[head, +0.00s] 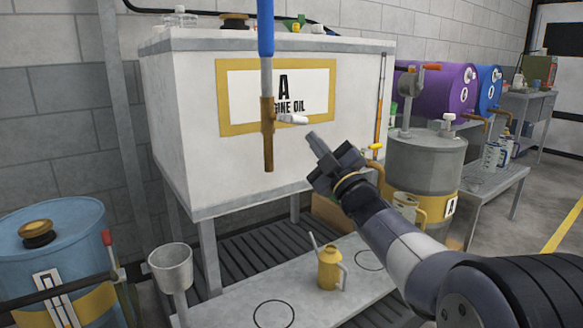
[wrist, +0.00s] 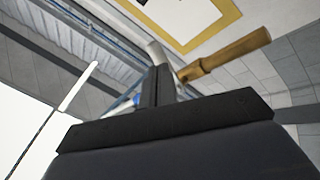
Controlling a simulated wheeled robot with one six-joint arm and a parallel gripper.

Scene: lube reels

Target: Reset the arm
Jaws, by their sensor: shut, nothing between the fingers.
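My gripper (head: 318,140) is shut and empty in the head view, at the end of my arm reaching in from the lower right. Its tip points up and left, a little right of and below the white lever of a brass dispensing nozzle (head: 268,135). The nozzle hangs from a blue hose (head: 265,28) in front of the white engine oil tank (head: 180,120). In the wrist view the shut fingers (wrist: 155,85) point upward in the picture, with the brass nozzle (wrist: 225,53) to their right. I cannot tell whether the fingertips touch the lever.
A yellow oil can (head: 330,268) stands on the low grey bench (head: 245,300) below my gripper. A grey drum (head: 425,160) stands close to the right of my arm. A blue drum (head: 60,250) and a grey funnel (head: 171,270) are at the left.

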